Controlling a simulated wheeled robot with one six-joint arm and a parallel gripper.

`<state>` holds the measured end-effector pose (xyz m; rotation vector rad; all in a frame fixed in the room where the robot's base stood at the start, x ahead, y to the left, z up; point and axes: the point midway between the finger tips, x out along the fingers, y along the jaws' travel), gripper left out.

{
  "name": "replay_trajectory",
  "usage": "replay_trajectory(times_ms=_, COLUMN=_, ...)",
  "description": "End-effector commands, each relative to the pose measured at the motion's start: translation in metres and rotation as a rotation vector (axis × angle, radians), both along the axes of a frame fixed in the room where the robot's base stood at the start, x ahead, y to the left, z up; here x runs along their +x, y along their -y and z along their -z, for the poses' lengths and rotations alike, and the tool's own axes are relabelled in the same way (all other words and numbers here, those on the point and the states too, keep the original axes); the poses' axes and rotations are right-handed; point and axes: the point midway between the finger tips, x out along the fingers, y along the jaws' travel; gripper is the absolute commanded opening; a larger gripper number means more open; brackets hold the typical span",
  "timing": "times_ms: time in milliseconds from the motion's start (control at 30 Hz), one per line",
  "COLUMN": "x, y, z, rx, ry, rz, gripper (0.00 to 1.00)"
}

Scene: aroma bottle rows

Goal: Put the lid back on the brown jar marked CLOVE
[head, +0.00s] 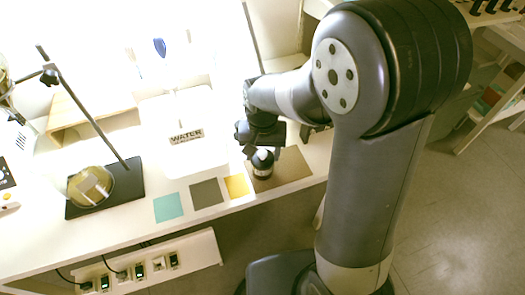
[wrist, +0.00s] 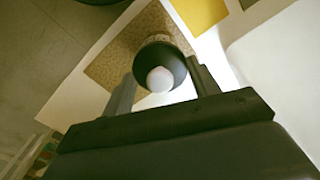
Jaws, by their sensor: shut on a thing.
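A small dark jar (head: 262,173) with a pale label band stands at or just above the brown mat (head: 293,170) near the table's front edge. Its marking is too small to read. A dark round lid with a pale round knob (head: 262,154) is at its top; the knob also shows in the wrist view (wrist: 160,79). My gripper (head: 262,151) points down, with one finger on each side of the dark lid, shut on it. Whether the lid is fully seated on the jar cannot be told.
Teal (head: 168,207), grey (head: 207,193) and yellow (head: 237,186) squares lie in a row to the left. A WATER sign (head: 186,135) stands on a white block behind. A stand with a dark base (head: 124,185) is at left.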

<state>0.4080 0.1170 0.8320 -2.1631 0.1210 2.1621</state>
Motion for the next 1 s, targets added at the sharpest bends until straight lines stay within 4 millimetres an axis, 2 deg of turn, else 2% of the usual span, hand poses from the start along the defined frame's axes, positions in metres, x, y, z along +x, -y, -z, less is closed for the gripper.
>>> replay_trajectory(times_ms=367, x=-0.0001, y=0.0, z=0.0004, rx=0.0, ry=0.0, rz=0.0, gripper=0.35)
replay_trajectory(times_ms=400, x=0.0, y=0.0, z=0.0003, rx=0.0, ry=0.0, rz=0.0, gripper=0.59)
replay_trajectory(times_ms=700, x=0.0, y=0.0, z=0.0003, rx=0.0, ry=0.0, rz=0.0, gripper=0.82)
replay_trajectory(times_ms=867, x=-0.0001, y=0.0001, z=0.0004, rx=0.0, ry=0.0, rz=0.0, gripper=0.83)
replay_trajectory(times_ms=1000, x=-0.0001, y=0.0, z=0.0003, rx=0.0, ry=0.0, rz=0.0, gripper=0.95)
